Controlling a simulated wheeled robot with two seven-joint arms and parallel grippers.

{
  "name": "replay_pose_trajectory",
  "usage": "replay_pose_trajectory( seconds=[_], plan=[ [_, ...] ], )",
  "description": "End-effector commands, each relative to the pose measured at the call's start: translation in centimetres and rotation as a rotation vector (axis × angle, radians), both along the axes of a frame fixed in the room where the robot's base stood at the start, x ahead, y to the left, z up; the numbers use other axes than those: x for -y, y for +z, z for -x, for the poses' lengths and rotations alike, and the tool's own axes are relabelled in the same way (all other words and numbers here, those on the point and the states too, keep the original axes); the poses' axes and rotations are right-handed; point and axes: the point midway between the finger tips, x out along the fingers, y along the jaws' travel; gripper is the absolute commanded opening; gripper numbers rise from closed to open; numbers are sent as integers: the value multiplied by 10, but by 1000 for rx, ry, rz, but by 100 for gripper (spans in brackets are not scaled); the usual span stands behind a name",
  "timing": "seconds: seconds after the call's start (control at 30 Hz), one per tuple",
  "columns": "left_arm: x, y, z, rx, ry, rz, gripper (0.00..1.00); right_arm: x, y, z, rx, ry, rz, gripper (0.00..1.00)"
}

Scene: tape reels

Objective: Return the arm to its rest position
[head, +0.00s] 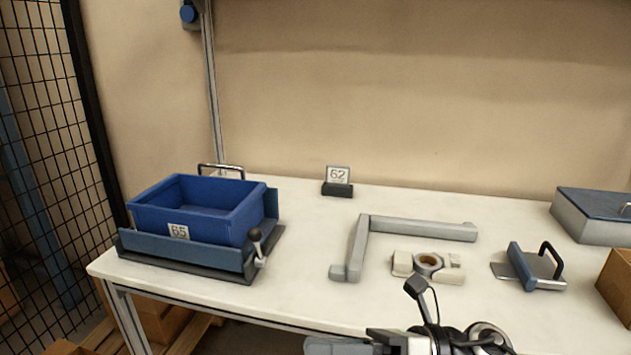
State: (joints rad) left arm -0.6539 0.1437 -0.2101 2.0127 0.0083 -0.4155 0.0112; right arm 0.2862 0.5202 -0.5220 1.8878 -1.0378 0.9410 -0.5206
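My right gripper (375,342) shows at the bottom edge, right of centre, in the head view. It is in front of the table's front edge and is cut off by the frame. Its fingers are not clear enough to tell whether they are open or shut, and I see nothing held in it. My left gripper is not in view. The white table (300,215) spans most of the picture.
A blue bin (160,215) labelled 65 stands in a tray at left.

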Motion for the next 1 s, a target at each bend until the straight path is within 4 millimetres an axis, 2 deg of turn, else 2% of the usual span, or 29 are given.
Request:
replay_pose_trajectory(
  seconds=[0.03, 0.07, 0.13, 0.17, 0.2, 0.27, 0.3, 0.4, 0.5, 0.6, 0.7, 0.8, 1.0],
  plan=[
    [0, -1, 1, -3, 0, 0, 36, 1, 2, -6, -214, -108, -166, 36],
    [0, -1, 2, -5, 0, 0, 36, 7, 2, -14, -346, -177, -262, 36],
    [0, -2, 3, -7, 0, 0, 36, 28, -13, -33, -671, -341, -475, 36],
    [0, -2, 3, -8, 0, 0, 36, 39, -26, -39, -816, -413, -561, 36],
    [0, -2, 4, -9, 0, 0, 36, 56, -50, -44, -1013, -511, -672, 36],
    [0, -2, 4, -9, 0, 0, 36, 80, -90, -44, -1281, -646, -816, 36],
    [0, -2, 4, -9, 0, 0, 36, 92, -117, -38, -1438, -724, -893, 36],
    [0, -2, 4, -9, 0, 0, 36, 115, -180, -11, -1772, -896, -1052, 36],
    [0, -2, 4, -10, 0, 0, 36, 127, -226, 24, -2025, -1027, -1165, 36],
    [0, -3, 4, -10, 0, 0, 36, 132, -256, 53, -2195, -1120, -1238, 36],
    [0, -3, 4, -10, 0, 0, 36, 133, -271, 72, -2292, -1173, -1275, 36],
    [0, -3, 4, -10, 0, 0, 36, 134, -276, 79, -2327, -1191, -1289, 36],
    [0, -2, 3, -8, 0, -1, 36, 133, -277, 79, -2327, -1193, -1287, 36]
  ],
)
